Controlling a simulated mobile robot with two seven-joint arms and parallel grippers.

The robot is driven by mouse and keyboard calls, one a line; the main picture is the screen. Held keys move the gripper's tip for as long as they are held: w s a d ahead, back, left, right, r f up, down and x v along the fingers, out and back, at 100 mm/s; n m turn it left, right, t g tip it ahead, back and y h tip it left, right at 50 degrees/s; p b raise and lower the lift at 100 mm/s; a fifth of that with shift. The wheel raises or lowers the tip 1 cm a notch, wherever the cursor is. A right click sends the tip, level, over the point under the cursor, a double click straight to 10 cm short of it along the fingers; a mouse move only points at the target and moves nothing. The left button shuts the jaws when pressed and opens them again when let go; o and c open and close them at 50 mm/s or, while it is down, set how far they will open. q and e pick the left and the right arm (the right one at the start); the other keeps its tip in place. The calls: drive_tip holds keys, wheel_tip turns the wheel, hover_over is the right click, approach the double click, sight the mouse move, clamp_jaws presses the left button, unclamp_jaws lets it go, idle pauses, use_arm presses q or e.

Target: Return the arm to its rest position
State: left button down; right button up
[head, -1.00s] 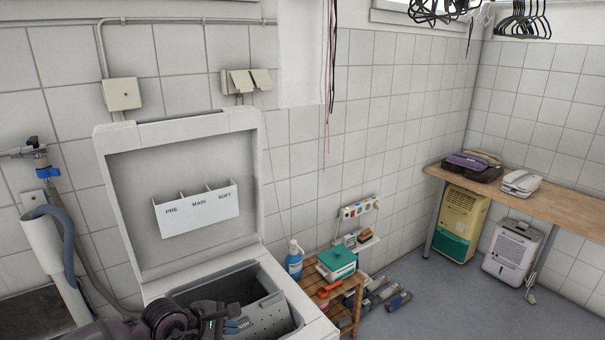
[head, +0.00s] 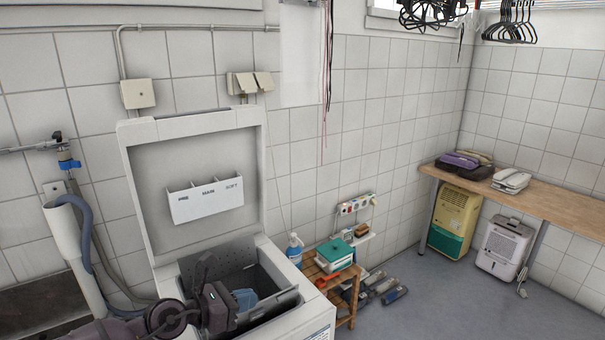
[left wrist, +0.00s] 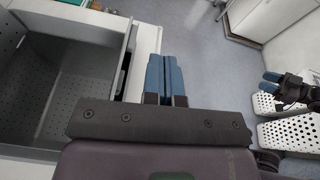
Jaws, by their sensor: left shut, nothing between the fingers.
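My left arm enters the head view at the bottom left. Its dark gripper (head: 243,299) is over the open tub of the white top-loading washer (head: 262,198), with the blue fingertips showing against the tub. In the left wrist view the two blue fingers (left wrist: 165,78) lie side by side, shut and empty. They show beside the tub opening there, over the washer's edge and the floor. A second dark gripper with blue tips, my right one (left wrist: 290,78), shows at the right edge of the wrist view. It is small and partly cut off, so its opening is unclear.
The washer's lid stands raised against the tiled wall. A wooden stool (head: 345,302) with a teal-lidded box (head: 335,252) and a blue bottle (head: 294,249) stands right of the washer. White perforated baskets (left wrist: 285,133) show in the wrist view. Open floor (head: 430,315) lies further right.

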use_arm(q)
wheel_tip(320, 180, up, 5)
drive_tip(key=n+t, duration=0.5)
drive_tip(key=n, duration=0.8)
drive_tip(key=s+a+f+n+t+y, duration=0.35)
drive_tip(key=a+f+n+y, duration=0.2)
drive_tip(key=n, duration=1.05)
drive_tip(key=s+a+f+n+g+y, duration=0.2)
drive_tip(key=s+a+f+n, duration=0.3)
drive_tip(key=s+f+n, duration=0.3)
drive_tip(key=s+a+f+n+g+y, duration=0.3)
drive_tip(key=s+a+f+n+y, duration=0.2)
drive_tip(key=s, duration=1.1)
wheel_tip(320, 180, down, 6)
drive_tip(key=n, duration=0.3)
drive_tip(key=shift+g, duration=0.35)
